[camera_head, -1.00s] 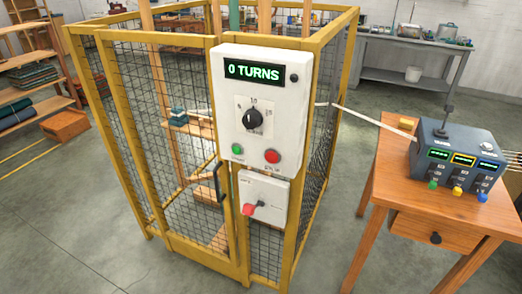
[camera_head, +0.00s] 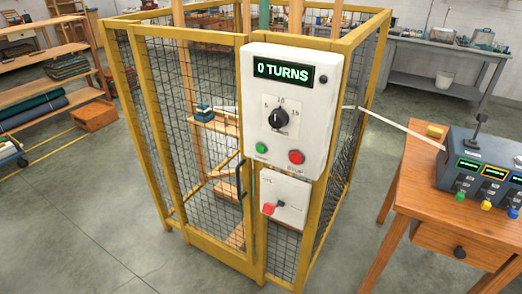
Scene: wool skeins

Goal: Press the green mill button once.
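The green mill button (camera_head: 261,148) sits at the lower left of the white control panel (camera_head: 318,150), with a red button (camera_head: 296,157) to its right. Above them are a black dial (camera_head: 279,119) marked 5, 10 and 15, and a display (camera_head: 283,71) reading "0 TURNS". The panel is fixed to a yellow mesh cage (camera_head: 252,255), whose door looks closed. Neither of my grippers shows in this view.
A wooden table (camera_head: 425,190) with a dark blue box (camera_head: 456,153) and coloured knobs stands at the right. A pale strand (camera_head: 400,129) runs from the cage towards it. Shelves (camera_head: 50,62) stand at the far left. Grey floor in front is clear.

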